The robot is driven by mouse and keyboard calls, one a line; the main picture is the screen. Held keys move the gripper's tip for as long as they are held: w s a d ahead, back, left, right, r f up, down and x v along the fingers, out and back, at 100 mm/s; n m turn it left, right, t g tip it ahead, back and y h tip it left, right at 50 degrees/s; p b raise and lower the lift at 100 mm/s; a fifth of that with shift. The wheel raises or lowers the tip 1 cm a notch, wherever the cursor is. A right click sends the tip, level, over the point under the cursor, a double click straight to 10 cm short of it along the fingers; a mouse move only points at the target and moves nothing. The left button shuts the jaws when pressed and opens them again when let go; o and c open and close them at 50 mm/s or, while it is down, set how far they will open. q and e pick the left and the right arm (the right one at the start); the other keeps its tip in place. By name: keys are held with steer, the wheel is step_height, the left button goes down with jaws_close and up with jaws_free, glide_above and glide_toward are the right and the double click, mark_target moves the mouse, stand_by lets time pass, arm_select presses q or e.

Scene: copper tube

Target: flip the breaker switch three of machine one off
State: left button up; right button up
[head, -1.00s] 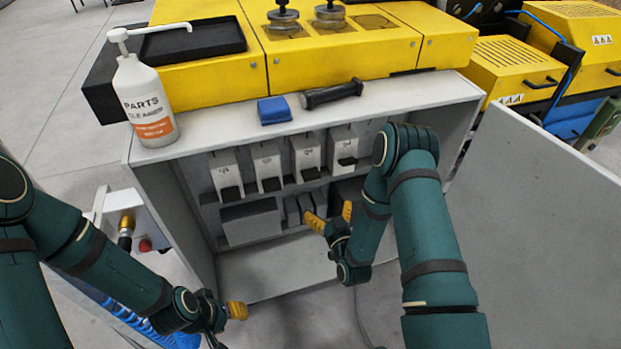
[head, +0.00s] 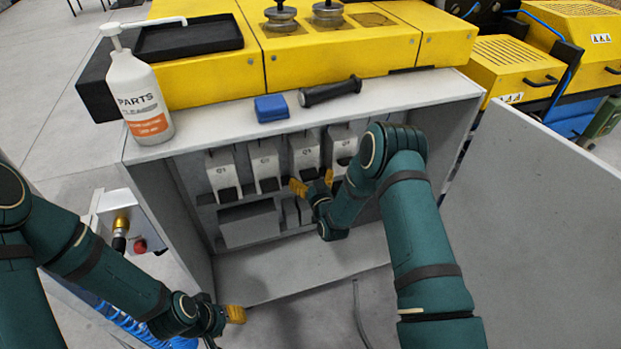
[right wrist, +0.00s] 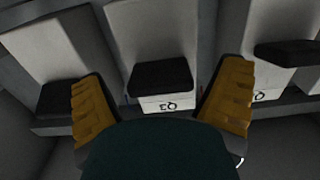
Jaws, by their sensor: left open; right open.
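Breaker switch three (head: 305,152) is a white block in the open cabinet with a black lever low on its front. In the right wrist view the lever of switch three (right wrist: 161,77) is central, above an upside-down Q3 label. My right gripper (head: 313,182) is open just in front of that lever. Its yellow fingers (right wrist: 163,100) show on either side of it in the wrist view; contact cannot be told. Breaker one (head: 219,167), breaker two (head: 264,162) and breaker four (head: 341,144) stand in the same row. My left gripper (head: 235,314) is open and empty, low in front of the cabinet.
An open door (head: 550,210) stands at the right. A grey box (head: 248,223) lies below the breakers.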

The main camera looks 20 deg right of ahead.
steer(key=c, duration=1.2)
steer(key=shift+f+t, duration=0.6)
steer(key=shift+t, duration=0.5)
steer(key=shift+w+f+t, duration=0.15)
steer(key=shift+f+t, duration=0.1)
steer(key=shift+t, duration=0.85)
steer(key=o, duration=1.2)
